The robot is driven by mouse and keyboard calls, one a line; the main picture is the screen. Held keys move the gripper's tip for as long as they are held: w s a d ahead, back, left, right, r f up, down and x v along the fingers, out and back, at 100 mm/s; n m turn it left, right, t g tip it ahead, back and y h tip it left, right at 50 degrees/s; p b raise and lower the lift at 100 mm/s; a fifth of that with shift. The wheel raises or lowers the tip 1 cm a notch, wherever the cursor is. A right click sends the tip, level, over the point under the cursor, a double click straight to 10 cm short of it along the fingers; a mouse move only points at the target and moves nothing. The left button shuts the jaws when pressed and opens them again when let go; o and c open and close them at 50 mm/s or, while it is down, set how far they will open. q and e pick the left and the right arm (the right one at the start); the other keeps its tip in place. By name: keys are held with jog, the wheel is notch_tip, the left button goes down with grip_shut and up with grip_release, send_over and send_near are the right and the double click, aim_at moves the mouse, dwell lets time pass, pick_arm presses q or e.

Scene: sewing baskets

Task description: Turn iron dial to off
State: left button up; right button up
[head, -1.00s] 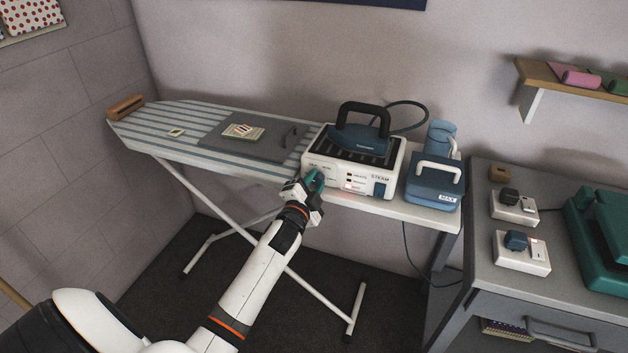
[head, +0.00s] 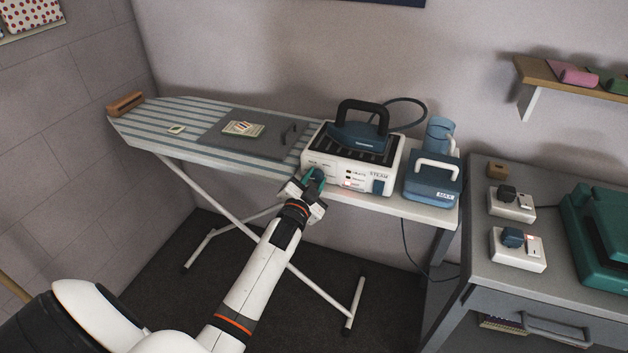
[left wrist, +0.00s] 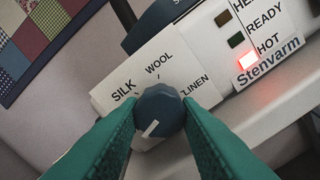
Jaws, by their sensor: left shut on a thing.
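The dial (left wrist: 160,106) is a round dark blue knob with a white pointer mark, on the front of the white steam station (head: 326,176). In the left wrist view its pointer mark faces the lower left, away from the printed SILK, WOOL and LINEN labels. My left gripper (left wrist: 157,112) is shut on the dial, with a green finger on each side of it. In the head view the gripper (head: 314,180) covers the dial at the station's front left. The blue iron (head: 358,138) rests on top of the station. My right gripper is out of view.
A red light (left wrist: 249,61) glows beside HOT. The striped ironing board (head: 190,112) carries a grey mat (head: 262,146) left of the station. A blue tank (head: 432,180) stands close on its right. The grey cabinet (head: 480,235) with sockets stands further right.

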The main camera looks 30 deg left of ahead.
pick_arm(q)
jog(key=shift+f, duration=0.1)
jog(key=o, duration=1)
jog(key=b+v, duration=0.1)
jog(key=v, duration=1.1)
